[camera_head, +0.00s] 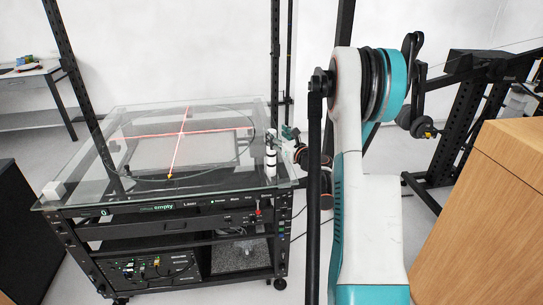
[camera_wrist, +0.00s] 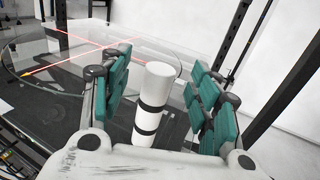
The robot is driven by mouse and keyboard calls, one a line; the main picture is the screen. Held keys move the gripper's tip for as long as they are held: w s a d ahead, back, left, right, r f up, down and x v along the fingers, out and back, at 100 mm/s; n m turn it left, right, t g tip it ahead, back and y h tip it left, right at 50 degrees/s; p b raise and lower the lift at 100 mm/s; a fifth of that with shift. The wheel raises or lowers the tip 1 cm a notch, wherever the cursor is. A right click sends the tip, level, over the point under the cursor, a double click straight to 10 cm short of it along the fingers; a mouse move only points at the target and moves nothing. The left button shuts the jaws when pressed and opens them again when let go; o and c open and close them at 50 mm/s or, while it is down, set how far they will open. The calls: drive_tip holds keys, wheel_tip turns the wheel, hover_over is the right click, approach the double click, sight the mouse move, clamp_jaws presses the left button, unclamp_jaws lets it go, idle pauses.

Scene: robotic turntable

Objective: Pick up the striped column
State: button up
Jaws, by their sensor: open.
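The striped column (camera_wrist: 155,105) is a white cylinder with black bands. In the wrist view it stands between the two teal-padded fingers of my gripper (camera_wrist: 162,92), with a visible gap to the right finger and a narrower one to the left. In the head view the column (camera_head: 270,160) stands upright on the right edge of the glass tabletop (camera_head: 225,180). My gripper (camera_head: 292,140) shows there just right of the column, partly hidden behind my arm. The fingers are open. The column's base is partly hidden by the gripper body in the wrist view.
A glass turntable disc with red laser lines (camera_head: 180,133) fills the tabletop's middle. A white block (camera_head: 53,190) sits at its front left corner. Black upright posts (camera_head: 275,60) rise at the rack. A wooden cabinet (camera_head: 490,210) stands at the right.

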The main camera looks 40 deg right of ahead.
sight(272, 132)
drive_tip(key=w, duration=0.1)
drive_tip(key=w+f+b, duration=0.1)
drive_tip(key=w+d, duration=0.1)
drive_tip(key=w, duration=0.1)
drive_tip(key=shift+f, duration=0.15)
drive_tip(key=shift+w+d+b, duration=0.1)
drive_tip(key=shift+w+b, duration=0.2)
drive_tip(key=shift+w, duration=0.15)
drive_tip(key=shift+c, duration=0.5)
clamp_jaws()
